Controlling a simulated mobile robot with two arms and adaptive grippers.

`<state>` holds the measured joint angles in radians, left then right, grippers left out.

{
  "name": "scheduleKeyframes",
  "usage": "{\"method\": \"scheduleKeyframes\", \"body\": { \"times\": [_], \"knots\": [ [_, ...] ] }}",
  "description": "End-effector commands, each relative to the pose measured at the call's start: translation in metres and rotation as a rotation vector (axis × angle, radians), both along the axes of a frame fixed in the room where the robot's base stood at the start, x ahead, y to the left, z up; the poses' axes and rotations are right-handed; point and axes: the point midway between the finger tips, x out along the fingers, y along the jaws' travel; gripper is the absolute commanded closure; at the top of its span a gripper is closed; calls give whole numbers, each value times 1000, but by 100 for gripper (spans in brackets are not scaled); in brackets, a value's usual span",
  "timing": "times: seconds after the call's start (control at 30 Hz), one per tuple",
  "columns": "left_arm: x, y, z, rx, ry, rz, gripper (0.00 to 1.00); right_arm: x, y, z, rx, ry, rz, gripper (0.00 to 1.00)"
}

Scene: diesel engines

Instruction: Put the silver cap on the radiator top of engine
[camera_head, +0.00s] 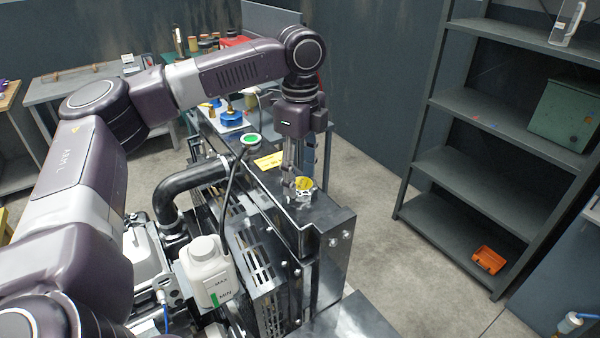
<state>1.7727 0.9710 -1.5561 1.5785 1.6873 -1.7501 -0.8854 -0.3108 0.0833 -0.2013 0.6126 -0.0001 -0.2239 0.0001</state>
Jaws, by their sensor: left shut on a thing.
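My left gripper (297,178) points down over the near end of the radiator top. It is shut on the silver cap (304,190), which has a yellow label on top. The cap is at or just above the radiator top (282,196); I cannot tell whether it is seated. The filler neck under it is hidden. The engine (170,230) with its black hose lies to the left of the radiator. My right gripper is not in view.
A white coolant bottle (207,270) with a black hose stands left of the radiator. A round green-topped gauge or cap (251,141) and a yellow label (269,161) are near the far end. A grey shelf (485,180) stands at the right, with open floor between.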

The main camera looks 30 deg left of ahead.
Motion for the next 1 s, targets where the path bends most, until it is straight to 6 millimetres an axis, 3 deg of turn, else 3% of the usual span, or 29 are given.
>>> {"method": "scheduleKeyframes", "body": {
  "times": [0.07, 0.1, 0.23, 0.67, 0.87, 1.0],
  "knots": [
    [0, 0, -1, 0, 1, 0, 100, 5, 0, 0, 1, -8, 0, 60],
    [0, 0, -1, 0, 0, 0, 47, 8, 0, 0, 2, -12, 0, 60],
    [0, 0, -1, 0, 0, -1, 33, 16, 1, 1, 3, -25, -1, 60],
    [1, -1, 9, -1, -3, -1, 33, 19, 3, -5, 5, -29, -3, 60],
    [1, -2, 46, -2, -5, -2, 33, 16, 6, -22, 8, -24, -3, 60],
    [1, -1, 83, 0, -3, -1, 33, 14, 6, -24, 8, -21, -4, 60]
  ]
}}
